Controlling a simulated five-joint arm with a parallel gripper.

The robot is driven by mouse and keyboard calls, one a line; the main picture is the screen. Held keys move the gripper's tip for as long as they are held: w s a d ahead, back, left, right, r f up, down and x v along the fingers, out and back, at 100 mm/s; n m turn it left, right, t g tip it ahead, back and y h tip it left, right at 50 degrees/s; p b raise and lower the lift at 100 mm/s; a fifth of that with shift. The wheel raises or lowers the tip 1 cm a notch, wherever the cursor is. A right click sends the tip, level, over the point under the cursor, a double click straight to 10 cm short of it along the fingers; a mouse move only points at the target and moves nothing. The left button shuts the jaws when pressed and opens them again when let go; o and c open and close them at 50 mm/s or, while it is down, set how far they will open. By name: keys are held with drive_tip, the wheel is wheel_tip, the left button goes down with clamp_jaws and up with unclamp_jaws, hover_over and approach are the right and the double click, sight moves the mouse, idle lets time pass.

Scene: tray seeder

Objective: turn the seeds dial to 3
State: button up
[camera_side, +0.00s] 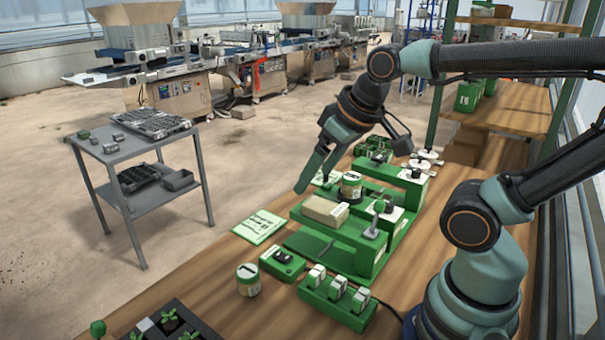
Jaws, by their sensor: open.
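My gripper (315,180) hangs open and empty at the upper left of the green seeder (371,266), fingers pointing down. A banded cylinder (351,187) stands on the seeder just right of the fingers, apart from them as far as I can tell. On the seeder's right part, a dark knob (388,206) sits on a pale plate, with a grey upright lever (374,222) in front of it. Another dark knob (416,173) sits farther back. I cannot tell which of these is the seeds dial, and no numbers or pointer setting are readable.
A tan block (325,211) lies on the seeder. In front are a round jar (248,281), a green switch box (283,264) and a green rack (337,302) of small packs. A printed card (260,227) lies at the bench's left edge. A grey cart (137,150) stands beyond.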

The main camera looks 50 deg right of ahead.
drive_tip(key=shift+d, duration=0.1)
drive_tip(key=c, duration=0.4)
drive_tip(key=n+g, duration=0.2)
drive_tip(key=g, duration=0.4)
hover_over(389, 203)
wheel_tip(389, 203, down, 2)
drive_tip(key=f, duration=0.1)
wheel_tip(389, 203, down, 11)
drive_tip(key=shift+d+r, duration=0.1)
drive_tip(key=shift+r, duration=0.05)
drive_tip(key=shift+c, duration=0.2)
clamp_jaws()
